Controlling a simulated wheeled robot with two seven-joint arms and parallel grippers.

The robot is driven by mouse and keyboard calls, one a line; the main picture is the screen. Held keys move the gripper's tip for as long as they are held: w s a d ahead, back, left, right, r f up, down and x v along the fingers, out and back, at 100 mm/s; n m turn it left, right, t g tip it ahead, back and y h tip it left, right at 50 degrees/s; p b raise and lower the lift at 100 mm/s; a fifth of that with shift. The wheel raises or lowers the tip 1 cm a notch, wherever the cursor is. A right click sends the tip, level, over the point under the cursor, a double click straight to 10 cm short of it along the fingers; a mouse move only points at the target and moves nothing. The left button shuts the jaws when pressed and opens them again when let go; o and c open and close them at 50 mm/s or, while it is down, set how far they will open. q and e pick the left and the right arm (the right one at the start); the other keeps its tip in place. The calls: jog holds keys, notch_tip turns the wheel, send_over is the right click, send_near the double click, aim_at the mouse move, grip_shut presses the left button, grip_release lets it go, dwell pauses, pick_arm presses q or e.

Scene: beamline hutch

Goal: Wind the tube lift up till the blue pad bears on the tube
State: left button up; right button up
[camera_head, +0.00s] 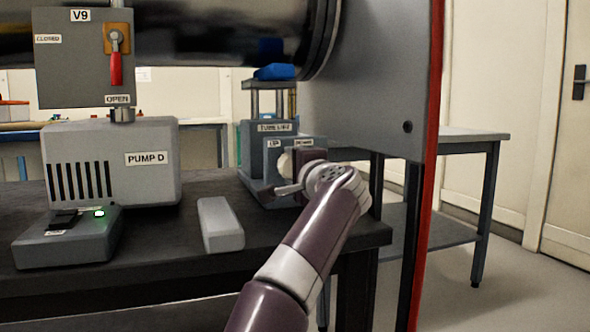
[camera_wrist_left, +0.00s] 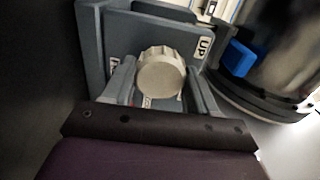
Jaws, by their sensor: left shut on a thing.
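The tube lift (camera_head: 262,148) is a grey unit near the right end of the dark bench, with posts rising to a blue pad (camera_head: 275,72). The pad is just under the dark shiny tube (camera_head: 200,30); I cannot tell whether they touch. In the left wrist view the blue pad (camera_wrist_left: 238,58) appears beside the tube (camera_wrist_left: 285,50). My left gripper (camera_head: 290,172) is at the lift's front. In the left wrist view the pale ribbed knob (camera_wrist_left: 160,72) sits between the fingers of my left gripper (camera_wrist_left: 163,85), which is shut on it. My right gripper is out of view.
Left on the bench (camera_head: 150,275) are PUMP D (camera_head: 110,165), a switch box (camera_head: 70,238) with a green light and a pale block (camera_head: 220,223). The V9 valve panel (camera_head: 85,60) has a red handle. A grey red-edged panel (camera_head: 375,80) stands right of the lift.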

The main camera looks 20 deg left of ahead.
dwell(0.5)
pick_arm(q)
jog(key=o, duration=1)
jog(key=shift+a, duration=0.1)
jog(key=shift+o, duration=0.2)
jog(key=p+v, duration=0.1)
jog(key=v, duration=1.1)
jog(key=shift+s+d, duration=0.2)
jog(key=shift+s, duration=0.1)
